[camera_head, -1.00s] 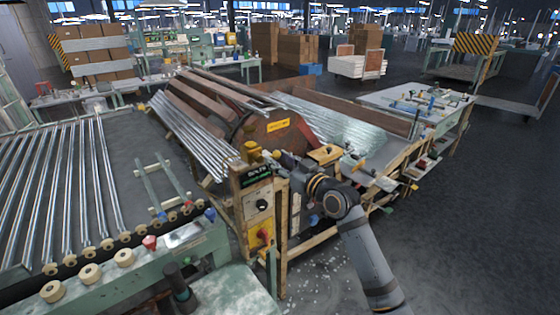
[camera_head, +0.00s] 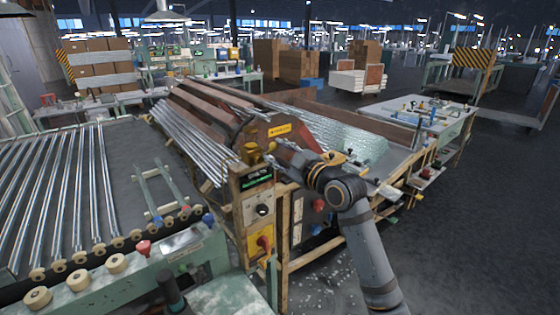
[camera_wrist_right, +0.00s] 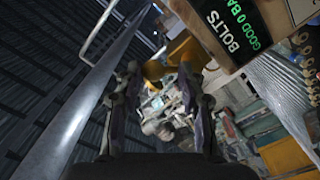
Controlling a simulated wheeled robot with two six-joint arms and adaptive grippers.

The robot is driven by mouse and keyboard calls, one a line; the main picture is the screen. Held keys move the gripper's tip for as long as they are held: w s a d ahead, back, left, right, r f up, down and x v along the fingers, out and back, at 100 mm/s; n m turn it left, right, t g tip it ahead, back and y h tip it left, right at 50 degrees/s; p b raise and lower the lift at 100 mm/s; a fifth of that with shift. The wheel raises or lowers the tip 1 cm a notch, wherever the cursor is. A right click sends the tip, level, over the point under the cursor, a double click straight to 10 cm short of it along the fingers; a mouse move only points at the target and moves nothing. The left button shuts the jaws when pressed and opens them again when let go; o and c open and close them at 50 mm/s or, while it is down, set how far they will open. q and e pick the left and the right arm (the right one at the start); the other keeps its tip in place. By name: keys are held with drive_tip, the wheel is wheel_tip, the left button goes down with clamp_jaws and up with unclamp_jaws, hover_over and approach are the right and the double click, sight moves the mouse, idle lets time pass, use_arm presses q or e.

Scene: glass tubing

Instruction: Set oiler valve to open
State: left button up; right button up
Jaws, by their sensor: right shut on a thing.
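The oiler valve appears to be the small yellow-brass fitting (camera_head: 251,151) on top of the wooden post, above the panel with green lit text. My right gripper (camera_head: 272,150) reaches it from the right, at the height of the fitting. In the right wrist view, a yellow piece (camera_wrist_right: 153,70) sits between the fingertips of my right gripper (camera_wrist_right: 160,72), which is shut on it. The fingers hide part of it, so I cannot tell the valve's setting. My left gripper is not in view.
The control panel (camera_head: 257,187) with a black knob and a red-handled yellow switch (camera_head: 261,243) is just below the gripper. Metal tubes (camera_head: 190,140) lie close behind on the left. A roller rack with long tubes (camera_head: 60,190) fills the left side. Open floor (camera_head: 470,240) lies right.

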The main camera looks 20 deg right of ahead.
drive_tip(key=shift+s+a+r+n+b, duration=0.15)
drive_tip(key=shift+a+r+n+b, duration=0.15)
drive_tip(key=shift+n, duration=0.95)
drive_tip(key=shift+s+a+r+n+b, duration=0.15)
drive_tip(key=shift+a+n+b, duration=0.25)
drive_tip(key=shift+n, duration=0.9)
drive_tip(key=shift+s+a+r+n+b, duration=0.1)
drive_tip(key=shift+a+r+n+b, duration=0.25)
drive_tip(key=shift+n, duration=0.9)
drive_tip(key=shift+a, duration=0.1)
drive_tip(key=o, duration=1.1)
drive_tip(key=shift+o, duration=0.2)
drive_tip(key=shift+s+f, duration=0.1)
drive_tip(key=v, duration=0.7)
drive_tip(key=shift+s, duration=0.15)
